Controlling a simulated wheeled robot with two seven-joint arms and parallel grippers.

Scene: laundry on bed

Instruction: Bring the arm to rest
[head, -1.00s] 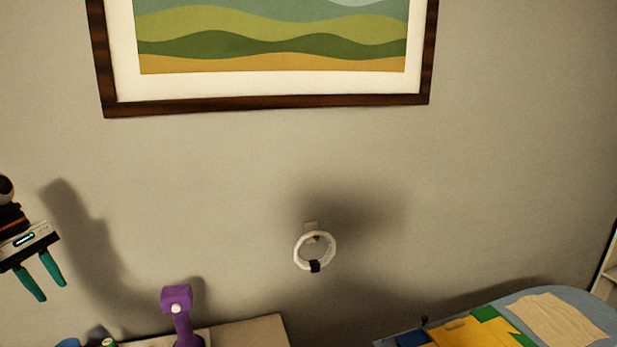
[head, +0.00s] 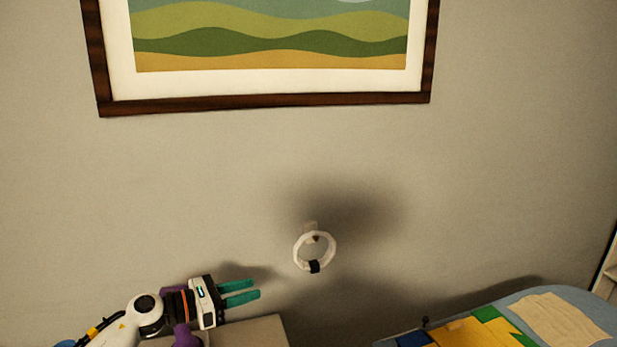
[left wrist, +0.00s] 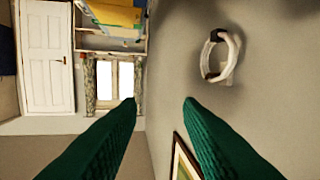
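My left gripper (head: 250,291) comes in from the lower left in the head view, its green fingers pointing right, parted, with nothing between them. The left wrist view also shows the two fingers (left wrist: 160,102) apart and empty. A white ring with a black band (head: 302,256) hangs on a wall mount to the right of the fingertips, apart from them. The ring also shows in the left wrist view (left wrist: 232,62). My right gripper is in neither view.
A purple object (head: 186,337) stands partly hidden behind my left arm on a pale surface (head: 262,331). The bed (head: 558,298) with colourful cloth (head: 470,334) and beige cloth (head: 562,318) is at lower right. A framed picture (head: 270,101) hangs above. The wall between is bare.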

